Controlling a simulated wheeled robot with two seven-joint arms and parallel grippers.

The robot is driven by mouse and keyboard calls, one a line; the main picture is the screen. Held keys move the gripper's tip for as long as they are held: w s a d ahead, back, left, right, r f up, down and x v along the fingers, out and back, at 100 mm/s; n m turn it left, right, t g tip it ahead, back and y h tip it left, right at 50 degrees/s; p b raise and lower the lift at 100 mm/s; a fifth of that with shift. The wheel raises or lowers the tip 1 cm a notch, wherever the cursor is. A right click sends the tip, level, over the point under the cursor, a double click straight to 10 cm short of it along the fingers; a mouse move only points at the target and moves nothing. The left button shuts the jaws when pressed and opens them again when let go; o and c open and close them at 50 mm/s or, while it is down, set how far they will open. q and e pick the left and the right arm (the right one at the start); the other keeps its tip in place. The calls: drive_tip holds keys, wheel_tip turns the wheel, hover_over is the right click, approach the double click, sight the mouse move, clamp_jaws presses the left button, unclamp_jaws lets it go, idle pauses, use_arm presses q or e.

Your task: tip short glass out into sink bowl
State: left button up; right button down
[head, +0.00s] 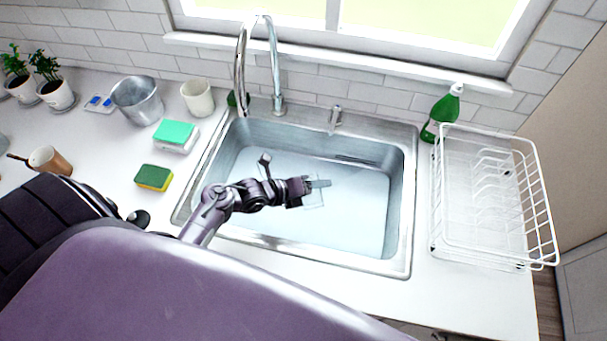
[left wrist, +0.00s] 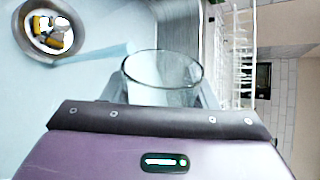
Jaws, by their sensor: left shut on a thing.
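My left gripper (head: 316,186) reaches over the sink bowl (head: 260,165) and is shut on the short glass. The clear glass (left wrist: 163,78) sits between the two fingers in the left wrist view, its round rim facing away from the camera. The sink floor is on the left of that view and the rack on the right, so the glass looks tipped onto its side. In the head view only a faint outline of the glass (head: 315,200) shows. A pale bluish streak (left wrist: 95,53) runs left from the rim; I cannot tell whether it is liquid. My right gripper is out of view.
The faucet (head: 276,75) stands behind the sink. A white dish rack (head: 440,200) and green bottle (head: 441,115) are on the right. A sponge (head: 154,177), metal bucket (head: 137,102) and cups stand on the left. The drain (left wrist: 28,40) shows below the glass.

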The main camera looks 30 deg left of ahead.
use_arm(q)
drive_tip(key=shift+w+r, duration=0.1)
drive_tip(key=shift+r, duration=0.15)
drive_tip(key=shift+f, duration=0.15)
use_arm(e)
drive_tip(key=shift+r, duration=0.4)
use_arm(q)
drive_tip(key=shift+a+n+g, duration=0.1)
drive_tip(key=shift+n+g, duration=0.2)
drive_tip(key=shift+w+a, duration=0.15)
drive_tip(key=shift+w, duration=0.05)
drive_tip(key=shift+w+a+r+n+g+h, duration=0.3)
drive_tip(key=shift+n+h, duration=0.1)
drive_tip(key=shift+r+n+g, duration=0.1)
drive_tip(key=shift+n+g, duration=0.2)
drive_tip(key=shift+r+h, duration=0.15)
drive_tip(key=shift+h, duration=0.25)
